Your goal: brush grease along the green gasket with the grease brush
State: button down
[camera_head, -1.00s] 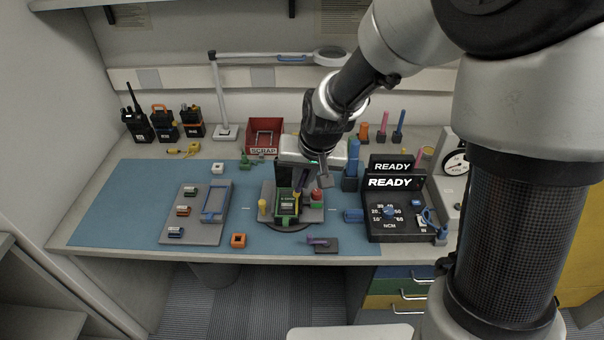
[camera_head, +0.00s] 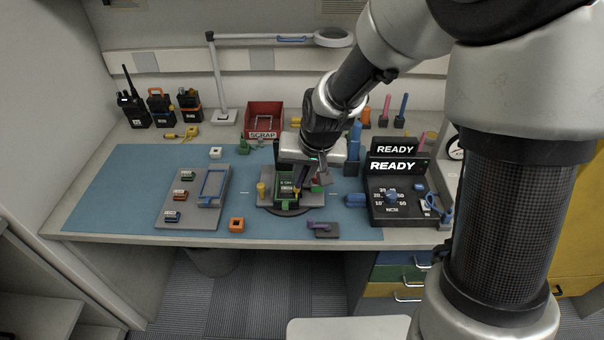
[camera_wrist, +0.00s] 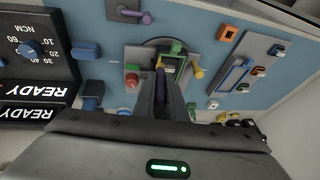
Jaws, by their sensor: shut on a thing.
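My gripper (camera_head: 320,178) is over the turntable fixture (camera_head: 270,203) at the middle of the mat. In the wrist view its fingers (camera_wrist: 161,88) are shut on a slim dark purple tool with an orange-yellow end, which I take to be the grease brush (camera_wrist: 160,66). The tool points down at the dark radio housing in the fixture. The green gasket (camera_head: 284,205) shows as green edging at this housing, and also in the wrist view (camera_wrist: 178,47). The fingers partly hide it. I cannot tell whether the brush end touches it.
A red knob and a yellow post (camera_head: 261,189) flank the housing. A grey battery tray (camera_head: 188,222) lies left, an orange block (camera_head: 236,225) in front, and a dark pad with a purple piece (camera_head: 323,229) at the front edge. The READY tester (camera_head: 396,204) stands right; the red scrap bin (camera_head: 263,119) is behind.

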jog(key=shift+f+b, duration=0.8)
jog(key=shift+f, duration=0.1)
jog(key=shift+w+d, duration=0.1)
jog(key=shift+w, duration=3.2)
jog(key=shift+s+b, duration=0.7)
jog(key=shift+s, duration=2.65)
jog(key=shift+w, duration=3.35)
jog(key=shift+s+b, duration=0.6)
jog(key=shift+s, duration=2.7)
jog(key=w, duration=0.6)
jog(key=shift+w, duration=0.35)
jog(key=shift+r+p, duration=2.2)
jog(key=shift+r, duration=0.75)
